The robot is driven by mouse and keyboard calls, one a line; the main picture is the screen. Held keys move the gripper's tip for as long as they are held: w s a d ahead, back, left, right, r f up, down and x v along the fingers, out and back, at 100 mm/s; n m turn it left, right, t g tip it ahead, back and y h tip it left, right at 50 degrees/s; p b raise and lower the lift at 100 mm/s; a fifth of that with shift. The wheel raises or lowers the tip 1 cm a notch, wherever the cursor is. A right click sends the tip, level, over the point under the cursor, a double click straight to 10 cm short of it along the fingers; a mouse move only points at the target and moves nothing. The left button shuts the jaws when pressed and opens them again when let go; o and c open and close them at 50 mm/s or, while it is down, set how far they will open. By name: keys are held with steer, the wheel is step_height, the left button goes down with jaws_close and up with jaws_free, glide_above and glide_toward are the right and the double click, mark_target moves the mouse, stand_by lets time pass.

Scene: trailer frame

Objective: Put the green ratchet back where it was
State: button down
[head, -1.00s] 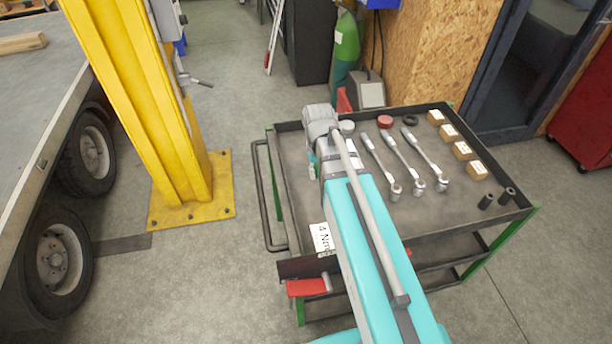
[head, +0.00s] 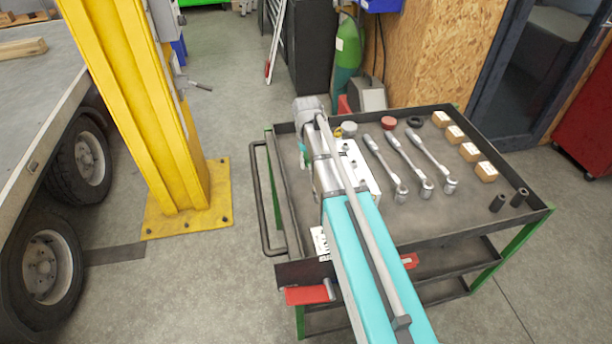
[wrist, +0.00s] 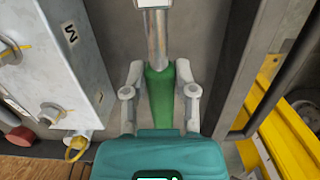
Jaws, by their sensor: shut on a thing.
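In the wrist view the green ratchet (wrist: 160,95) has a green handle and a silver shaft running up the picture. My gripper (wrist: 161,78) is shut on the green handle, with one finger on each side. The ratchet's far end is cut off at the top, by a white patch. The grey tray floor lies below it; I cannot tell whether the ratchet touches it. A white label (head: 319,241) lies at the tray's near left corner.
A white block (head: 365,178) with bolts stands beside my arm; it is at left in the wrist view (wrist: 75,55). Three silver ratchets (head: 408,168) lie to its right. Wooden blocks (head: 470,152) and black sockets (head: 508,201) are farther right. The tray has a raised rim (head: 282,190).

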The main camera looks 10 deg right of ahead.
mark_target(307, 177)
steer(key=shift+w+f, duration=0.35)
steer(key=shift+f, duration=0.1)
steer(key=shift+w+f+b, duration=0.5)
steer(key=shift+f+b, duration=0.25)
steer(key=shift+b, duration=0.25)
steer(key=shift+s+f+b, duration=0.1)
steer(key=shift+f+b, duration=1.15)
steer(key=shift+c, duration=2)
jaws_free()
steer(key=shift+r, duration=0.1)
steer(key=r+p, duration=0.4)
steer(key=w+r+p, duration=0.1)
steer(key=r+p, duration=0.6)
steer(key=p, duration=0.1)
steer(key=shift+w+a+r, duration=0.1)
steer(key=shift+w+r, duration=0.1)
steer(key=shift+r, duration=0.2)
